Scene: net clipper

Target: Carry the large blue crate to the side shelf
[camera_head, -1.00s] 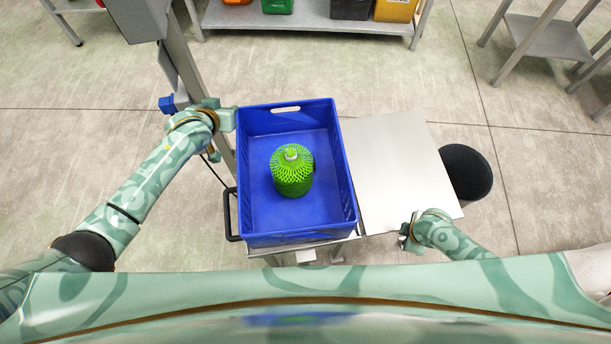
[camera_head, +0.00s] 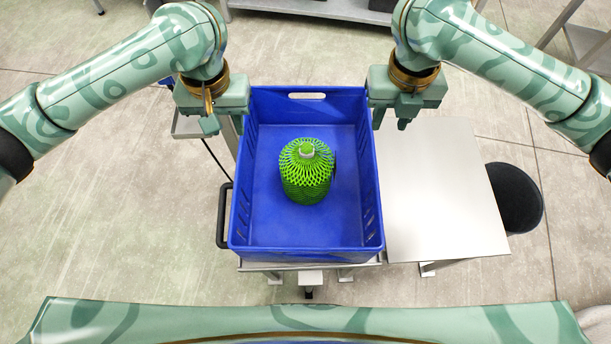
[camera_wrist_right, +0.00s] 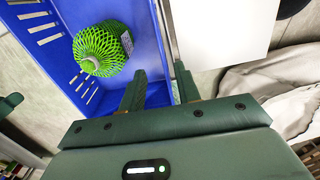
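The large blue crate (camera_head: 300,231) stands upright on a metal-topped stand in the head view. A green mesh-wrapped cylinder (camera_head: 306,175) with a pale cap is inside it. My left gripper (camera_head: 224,122) is open beside the crate's far left corner. My right gripper (camera_head: 391,117) is open at the far right side of the crate. In the right wrist view, its two fingers (camera_wrist_right: 158,88) are apart, with the blue wall's edge running between them; I cannot tell whether they touch it. Which piece is the side shelf is unclear; a grey shelf (camera_head: 585,42) stands at the upper right.
A bare pale metal table (camera_head: 440,190) adjoins the crate's right side. A round black seat (camera_head: 515,197) is beyond it. A black handle (camera_head: 223,215) sticks out left of the crate. Another grey shelf (camera_head: 335,9) is at the back. The floor at left is clear.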

